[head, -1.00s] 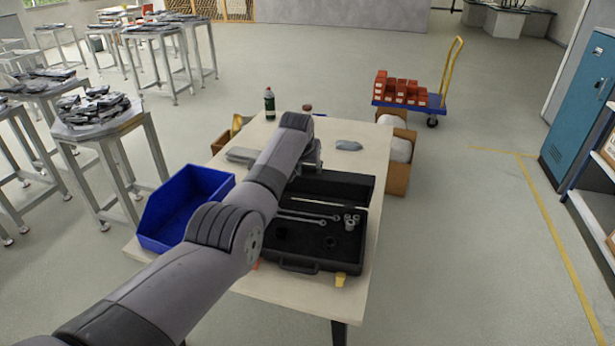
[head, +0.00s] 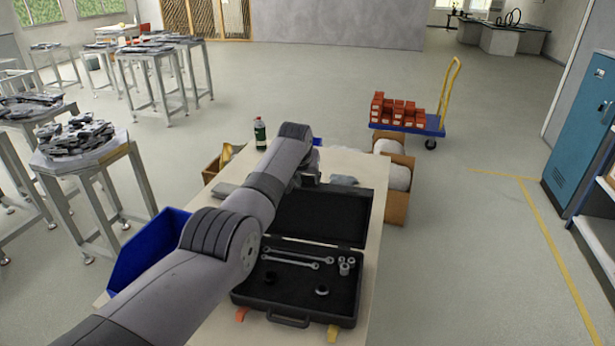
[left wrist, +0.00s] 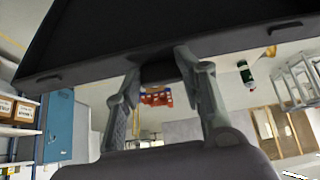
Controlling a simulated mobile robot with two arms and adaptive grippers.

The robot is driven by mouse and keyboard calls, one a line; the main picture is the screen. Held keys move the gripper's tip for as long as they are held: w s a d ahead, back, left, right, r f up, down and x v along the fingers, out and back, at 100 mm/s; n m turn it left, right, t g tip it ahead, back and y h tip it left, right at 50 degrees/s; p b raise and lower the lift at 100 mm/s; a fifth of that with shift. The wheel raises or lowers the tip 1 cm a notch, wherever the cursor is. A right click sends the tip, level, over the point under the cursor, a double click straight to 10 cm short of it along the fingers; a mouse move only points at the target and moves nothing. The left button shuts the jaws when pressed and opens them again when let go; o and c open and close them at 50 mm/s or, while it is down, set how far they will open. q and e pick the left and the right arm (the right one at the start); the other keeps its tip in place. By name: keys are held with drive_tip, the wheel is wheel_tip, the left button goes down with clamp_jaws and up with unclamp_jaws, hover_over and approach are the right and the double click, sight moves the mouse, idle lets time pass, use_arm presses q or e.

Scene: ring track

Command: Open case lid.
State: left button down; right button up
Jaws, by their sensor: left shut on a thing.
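The black tool case (head: 265,297) lies on the table with its handle on the near side. Its lid (head: 318,215) is raised and tilted back, with the dark inside showing. Two wrenches (head: 295,258) and several sockets (head: 346,265) lie in the base. My left gripper (head: 306,175) is at the lid's far edge, partly hidden by my arm. In the left wrist view its fingers (left wrist: 160,82) are shut on a dark tab at the edge of the lid (left wrist: 110,50). My right gripper does not show.
A blue bin (head: 150,245) is left of the case. A green bottle (head: 260,135) and a grey item (head: 344,181) are on the table's far part. Cardboard boxes (head: 398,195) stand beside the table; a cart (head: 405,125) is beyond. The floor to the right is clear.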

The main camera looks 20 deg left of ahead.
use_arm(q)
drive_tip(key=shift+w+r, duration=0.15)
drive_tip(key=shift+w, duration=0.15)
drive_tip(key=c, duration=1)
unclamp_jaws()
drive_tip(key=shift+s, duration=0.1)
drive_tip(key=shift+c, duration=0.2)
drive_tip(key=v, duration=1.1)
drive_tip(key=shift+s+r, duration=0.25)
drive_tip(key=shift+s, duration=0.1)
drive_tip(key=shift+c, duration=0.3)
